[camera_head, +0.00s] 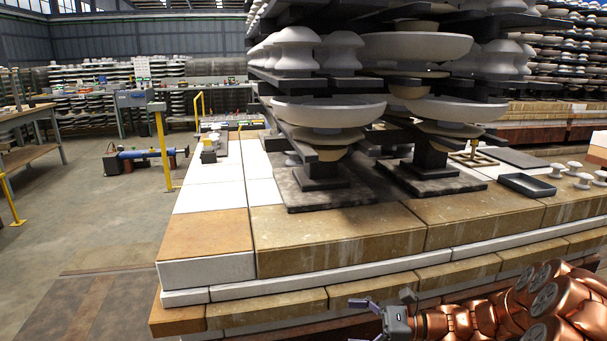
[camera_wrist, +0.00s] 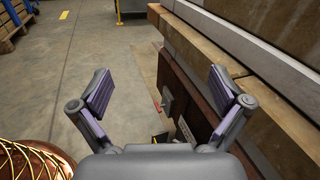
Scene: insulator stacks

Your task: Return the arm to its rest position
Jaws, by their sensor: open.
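My gripper (camera_head: 382,304) is at the bottom of the head view, in front of the lower edge of the stone-block platform (camera_head: 340,241). My copper-coloured arm reaches it from the lower right corner. In the wrist view my gripper (camera_wrist: 160,95) has its two purple-padded fingers spread wide with nothing between them. Grey floor and the platform's side show beyond the fingers. The platform's side (camera_wrist: 262,60) runs along the right of the wrist view, close to the right finger; I cannot tell the exact gap.
Stacked insulator discs (camera_head: 328,111) stand on dark bases on the platform. A shallow dark tray (camera_head: 526,186) and small white insulators lie at its right. A yellow post (camera_head: 162,150) and a blue cylindrical device (camera_head: 145,154) stand at left. The floor (camera_head: 95,225) at left is mostly open.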

